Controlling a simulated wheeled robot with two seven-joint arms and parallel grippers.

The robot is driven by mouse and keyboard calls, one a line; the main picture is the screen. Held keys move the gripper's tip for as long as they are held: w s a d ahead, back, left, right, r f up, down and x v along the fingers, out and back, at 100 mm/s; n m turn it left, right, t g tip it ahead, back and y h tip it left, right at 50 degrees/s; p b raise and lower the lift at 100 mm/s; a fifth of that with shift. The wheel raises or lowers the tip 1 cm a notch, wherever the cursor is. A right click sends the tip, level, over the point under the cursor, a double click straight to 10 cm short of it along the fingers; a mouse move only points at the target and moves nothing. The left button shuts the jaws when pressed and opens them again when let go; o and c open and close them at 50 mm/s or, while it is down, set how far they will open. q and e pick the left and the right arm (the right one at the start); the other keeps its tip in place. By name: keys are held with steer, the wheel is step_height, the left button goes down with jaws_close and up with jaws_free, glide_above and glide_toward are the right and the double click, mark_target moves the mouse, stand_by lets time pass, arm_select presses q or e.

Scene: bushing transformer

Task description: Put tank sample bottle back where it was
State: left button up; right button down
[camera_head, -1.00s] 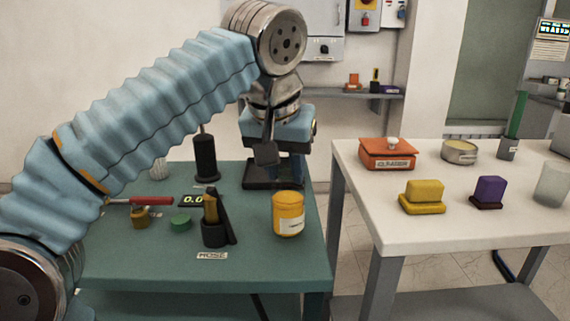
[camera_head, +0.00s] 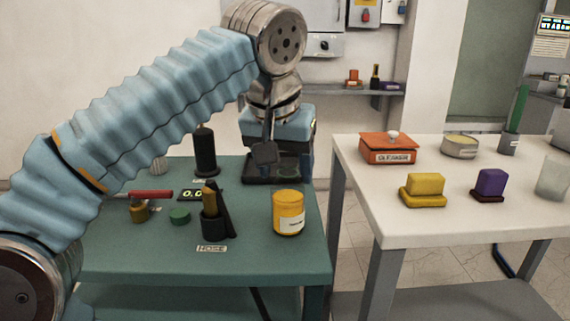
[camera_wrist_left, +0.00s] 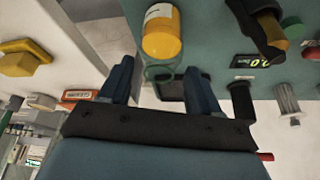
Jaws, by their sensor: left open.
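A yellow-orange jar (camera_head: 288,212) with a white label stands upright at the right front of the green table; its label is too small to read. It also shows in the left wrist view (camera_wrist_left: 162,32). I cannot tell whether this is the tank sample bottle. My left gripper (camera_head: 285,158) is open behind the jar, over a dark flat tray (camera_head: 257,179) at the table's far right. In the left wrist view its fingers (camera_wrist_left: 160,80) are spread, with a faint greenish rounded outline between them, too unclear to name. My right gripper is out of view.
On the green table (camera_head: 150,255) stand a black cylinder (camera_head: 205,155), a black holder (camera_head: 212,228), a green cap (camera_head: 180,215) and a red-handled tool (camera_head: 150,195). A white table (camera_head: 450,215) at right, across a gap, holds an orange box (camera_head: 388,150) and yellow block (camera_head: 424,188).

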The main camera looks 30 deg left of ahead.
arm_select(q)
steer(key=v, duration=0.7)
steer(key=shift+r+p, duration=0.2)
steer(key=shift+p, duration=0.25)
